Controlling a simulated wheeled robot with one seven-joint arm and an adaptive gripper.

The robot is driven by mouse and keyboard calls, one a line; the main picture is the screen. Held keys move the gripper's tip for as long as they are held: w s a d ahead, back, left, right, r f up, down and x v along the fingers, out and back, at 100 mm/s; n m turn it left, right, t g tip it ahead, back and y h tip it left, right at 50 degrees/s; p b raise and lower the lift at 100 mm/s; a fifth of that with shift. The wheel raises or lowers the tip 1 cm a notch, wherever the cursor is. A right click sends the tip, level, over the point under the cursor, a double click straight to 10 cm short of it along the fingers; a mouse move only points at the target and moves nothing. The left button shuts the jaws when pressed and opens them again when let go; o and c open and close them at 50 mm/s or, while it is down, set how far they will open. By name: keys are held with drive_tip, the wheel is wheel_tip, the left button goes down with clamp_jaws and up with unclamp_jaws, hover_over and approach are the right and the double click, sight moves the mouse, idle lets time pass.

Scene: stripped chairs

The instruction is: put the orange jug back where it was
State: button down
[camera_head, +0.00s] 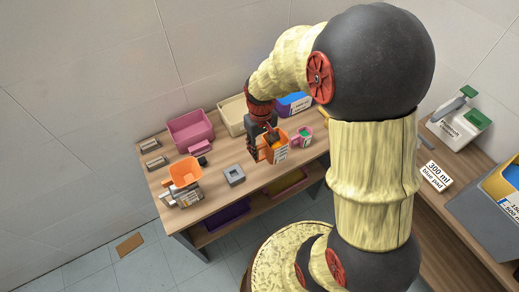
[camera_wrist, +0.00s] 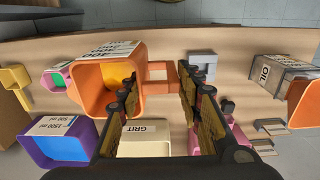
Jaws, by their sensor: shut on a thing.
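The orange jug (camera_head: 273,153) is at the table's middle right, mouth up, with a white printed label; it also shows in the wrist view (camera_wrist: 92,88). Its handle (camera_wrist: 160,75) lies between the two fingers of my gripper (camera_wrist: 158,76). My gripper (camera_head: 262,138) is shut on the jug by this handle. In the head view the gripper hides part of the jug. I cannot tell whether the jug's base touches the table (camera_head: 222,204).
A small pink jug with green inside (camera_head: 302,138) stands close right of the orange jug. A grey square block (camera_head: 234,175) and an oil can with an orange top (camera_head: 186,180) stand left. Pink (camera_head: 190,130), cream (camera_head: 234,117) and blue-purple bins (camera_head: 292,104) line the back.

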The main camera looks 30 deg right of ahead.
drive_tip(key=shift+w+d+f+b, duration=0.4)
drive_tip(key=shift+w+f, duration=0.5)
drive_tip(key=shift+f, duration=0.65)
drive_tip(key=shift+w+d+f+b, duration=0.4)
drive_tip(key=shift+w+f, duration=0.45)
drive_tip(key=shift+f, duration=0.7)
drive_tip(key=shift+w+d+f+b, duration=0.35)
drive_tip(key=shift+w+f, duration=0.55)
drive_tip(key=shift+f, duration=0.65)
drive_tip(key=shift+f, duration=0.2)
drive_tip(key=c, duration=1.2)
unclamp_jaws()
drive_tip(key=shift+r, duration=0.15)
